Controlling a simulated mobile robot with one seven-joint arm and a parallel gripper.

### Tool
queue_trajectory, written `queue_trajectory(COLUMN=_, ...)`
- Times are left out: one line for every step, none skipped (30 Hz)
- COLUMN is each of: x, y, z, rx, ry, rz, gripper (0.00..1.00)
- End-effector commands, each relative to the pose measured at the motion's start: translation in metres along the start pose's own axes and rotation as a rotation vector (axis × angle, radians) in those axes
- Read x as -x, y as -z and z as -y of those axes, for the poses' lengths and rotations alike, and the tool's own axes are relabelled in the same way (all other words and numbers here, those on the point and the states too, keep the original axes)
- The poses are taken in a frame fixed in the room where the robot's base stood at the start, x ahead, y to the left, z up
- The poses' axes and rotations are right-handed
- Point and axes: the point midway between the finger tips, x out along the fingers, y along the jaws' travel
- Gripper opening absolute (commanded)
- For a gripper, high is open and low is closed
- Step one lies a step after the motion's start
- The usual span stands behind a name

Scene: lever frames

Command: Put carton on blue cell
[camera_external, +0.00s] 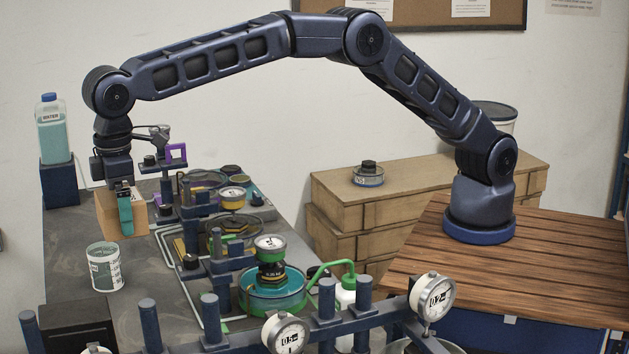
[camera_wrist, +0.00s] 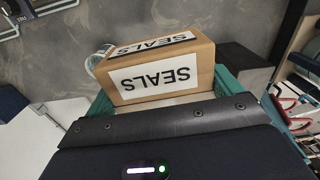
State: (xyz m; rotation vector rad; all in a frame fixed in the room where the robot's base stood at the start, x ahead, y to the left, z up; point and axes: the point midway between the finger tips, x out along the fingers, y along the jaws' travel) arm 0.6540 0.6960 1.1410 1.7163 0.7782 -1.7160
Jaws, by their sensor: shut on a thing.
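The carton (camera_external: 107,212) is a small brown box near the left of the table in the external view. In the wrist view the carton (camera_wrist: 160,78) bears white labels reading SEALS. My gripper (camera_external: 125,218) points down and is shut on it, with teal fingers on its sides; the fingers also show in the wrist view (camera_wrist: 165,100). Whether the carton touches the table or hangs just above it cannot be told. I cannot clearly make out a blue cell; purple, yellow and green parts show among the fixtures right of the carton.
A white and green cup (camera_external: 104,267) stands in front of the carton. A teal bottle (camera_external: 53,130) stands on a dark blue block (camera_external: 59,184) behind left. Posts, dishes and a gauge (camera_external: 270,242) crowd the right. Bare grey table (camera_external: 70,235) lies at left.

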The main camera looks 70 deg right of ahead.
Motion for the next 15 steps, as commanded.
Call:
queue_trajectory(x=0.001, y=0.0, z=0.0, rx=0.0, ry=0.0, rz=-0.001, gripper=0.66)
queue_trajectory(x=0.002, y=0.0, z=0.0, rx=0.0, ry=0.0, rz=-0.001, gripper=0.66)
queue_trajectory(x=0.004, y=0.0, z=0.0, rx=0.0, ry=0.0, rz=-0.001, gripper=0.66)
queue_trajectory(x=0.007, y=0.0, z=0.0, rx=0.0, ry=0.0, rz=-0.001, gripper=0.66)
queue_trajectory(x=0.011, y=0.0, z=0.0, rx=0.0, ry=0.001, rz=-0.002, gripper=0.66)
queue_trajectory(x=0.016, y=0.001, z=0.0, rx=0.0, ry=0.001, rz=-0.003, gripper=0.66)
queue_trajectory(x=0.022, y=0.001, z=0.0, rx=0.0, ry=0.001, rz=-0.003, gripper=0.66)
queue_trajectory(x=0.028, y=0.0, z=0.0, rx=0.0, ry=0.001, rz=-0.003, gripper=0.66)
queue_trajectory(x=0.034, y=0.001, z=0.0, rx=0.0, ry=0.001, rz=-0.003, gripper=0.66)
queue_trajectory(x=0.039, y=0.001, z=0.001, rx=0.0, ry=0.001, rz=-0.003, gripper=0.66)
queue_trajectory(x=0.045, y=0.001, z=0.001, rx=0.0, ry=0.001, rz=-0.003, gripper=0.66)
queue_trajectory(x=0.052, y=0.001, z=0.001, rx=0.0, ry=0.002, rz=-0.003, gripper=0.66)
queue_trajectory(x=0.051, y=0.001, z=-0.007, rx=-0.007, ry=0.0, rz=0.0, gripper=0.66)
queue_trajectory(x=0.05, y=0.001, z=-0.014, rx=-0.013, ry=0.0, rz=0.0, gripper=0.66)
queue_trajectory(x=0.05, y=0.002, z=-0.021, rx=-0.02, ry=0.0, rz=0.001, gripper=0.66)
